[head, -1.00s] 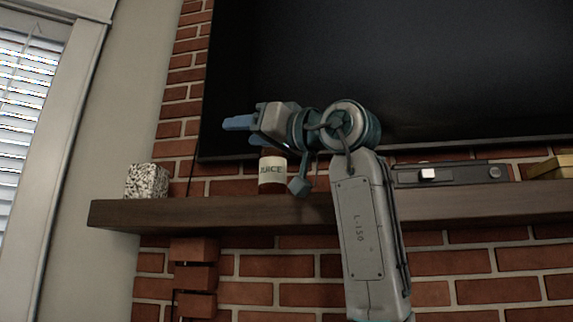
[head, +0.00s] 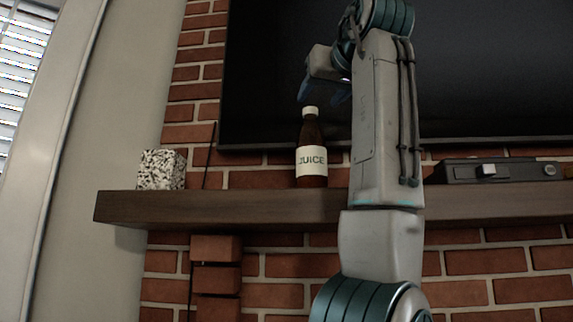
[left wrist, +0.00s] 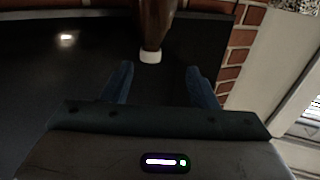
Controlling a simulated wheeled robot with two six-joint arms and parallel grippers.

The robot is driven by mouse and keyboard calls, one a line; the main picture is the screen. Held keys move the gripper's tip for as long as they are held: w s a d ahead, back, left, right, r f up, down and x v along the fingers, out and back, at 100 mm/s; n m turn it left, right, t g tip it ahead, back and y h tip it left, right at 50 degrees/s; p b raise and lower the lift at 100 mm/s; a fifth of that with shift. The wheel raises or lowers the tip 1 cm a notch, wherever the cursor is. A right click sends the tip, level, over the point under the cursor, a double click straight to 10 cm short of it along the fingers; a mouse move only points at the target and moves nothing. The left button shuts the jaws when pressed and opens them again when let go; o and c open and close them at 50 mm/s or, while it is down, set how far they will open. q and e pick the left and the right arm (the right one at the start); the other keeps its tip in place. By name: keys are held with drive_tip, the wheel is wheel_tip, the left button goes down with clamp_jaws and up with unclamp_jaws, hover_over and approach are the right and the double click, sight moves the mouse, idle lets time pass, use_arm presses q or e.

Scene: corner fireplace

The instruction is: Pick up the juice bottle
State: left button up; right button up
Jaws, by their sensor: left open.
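The juice bottle (head: 311,150) stands upright on the wooden mantel shelf (head: 265,208). It is dark brown-red with a white cap and a cream label reading JUICE. My left gripper (head: 325,90) is just above the bottle's cap in the head view, fingers pointing down, open and empty. In the left wrist view the bottle (left wrist: 155,25) appears with its white cap towards my gripper. The cap lies just beyond the gap between the two blue fingertips (left wrist: 160,72), apart from both. My right gripper is not in view.
A speckled black-and-white cube (head: 162,170) sits left on the mantel. A dark box-shaped device (head: 488,170) sits to the right. A large black screen (head: 480,80) hangs behind on the brick wall. The mantel between cube and bottle is clear.

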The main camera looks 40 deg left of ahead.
sight(314, 112)
use_arm(q)
drive_tip(key=w+a, duration=0.1)
drive_tip(key=w, duration=0.1)
drive_tip(key=w+a+p, duration=0.1)
drive_tip(key=shift+w+a, duration=0.35)
drive_tip(key=shift+w+a+r, duration=0.15)
drive_tip(key=shift+a, duration=0.5)
drive_tip(key=p+x, duration=0.1)
drive_tip(key=x, duration=0.2)
drive_tip(key=shift+w+r+p, duration=0.15)
drive_tip(key=shift+w+p, duration=0.15)
drive_tip(key=shift+w, duration=0.05)
drive_tip(key=shift+w+a, duration=0.25)
drive_tip(key=shift+a, duration=0.25)
drive_tip(key=shift+s, duration=0.15)
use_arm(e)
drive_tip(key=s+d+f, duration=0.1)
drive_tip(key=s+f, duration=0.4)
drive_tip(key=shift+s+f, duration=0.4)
use_arm(q)
drive_tip(key=shift+d, duration=0.15)
clamp_jaws()
